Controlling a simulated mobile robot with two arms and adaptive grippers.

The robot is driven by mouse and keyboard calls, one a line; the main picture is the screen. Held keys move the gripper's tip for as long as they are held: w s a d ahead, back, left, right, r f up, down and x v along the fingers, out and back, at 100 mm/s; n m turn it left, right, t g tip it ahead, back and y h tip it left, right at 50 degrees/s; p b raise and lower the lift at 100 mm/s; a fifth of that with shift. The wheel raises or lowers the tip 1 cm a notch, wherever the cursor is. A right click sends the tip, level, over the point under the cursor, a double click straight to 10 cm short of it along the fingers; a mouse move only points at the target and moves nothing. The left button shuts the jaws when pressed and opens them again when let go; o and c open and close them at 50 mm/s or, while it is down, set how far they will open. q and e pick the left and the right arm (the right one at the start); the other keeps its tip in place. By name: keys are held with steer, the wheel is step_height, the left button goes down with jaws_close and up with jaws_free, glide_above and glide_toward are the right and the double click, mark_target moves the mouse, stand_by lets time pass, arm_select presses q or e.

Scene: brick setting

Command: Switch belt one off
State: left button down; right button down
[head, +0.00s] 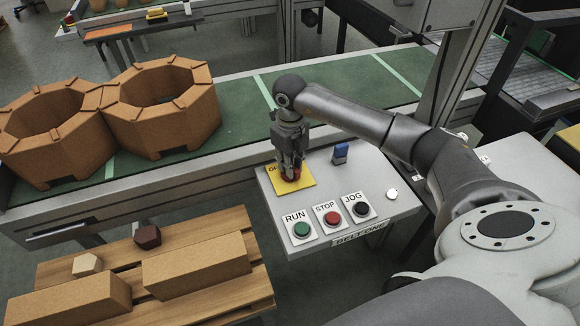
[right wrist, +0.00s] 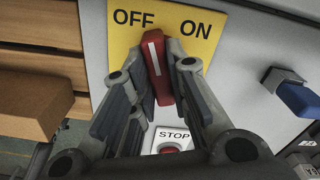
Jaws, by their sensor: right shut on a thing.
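The belt one panel (head: 275,212) is a grey sloping box with a yellow OFF/ON plate (head: 306,184) at its upper left. A red rotary switch (right wrist: 158,70) with a white line sits on the plate (right wrist: 122,45). Its white-marked end leans toward the OFF label. My right gripper (head: 291,172) comes from above and is shut on the red switch, with a finger on each side of it in the right wrist view. In the head view the gripper hides most of the switch. My left gripper is not in view.
Below the plate are a green RUN button (head: 302,230), a red STOP button (head: 332,218) and a black JOG button (head: 361,209). A blue-handled part (head: 340,152) stands to the right. A conveyor (head: 240,105) with brown octagonal rings lies behind; a wooden pallet (head: 215,232) is at lower left.

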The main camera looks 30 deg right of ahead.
steer(key=shift+n+b, duration=1.2)
steer(key=shift+n, duration=1.1)
steer(key=c, duration=1.4)
jaws_free()
step_height(320, 180, up, 12)
steer(key=shift+r, duration=0.1)
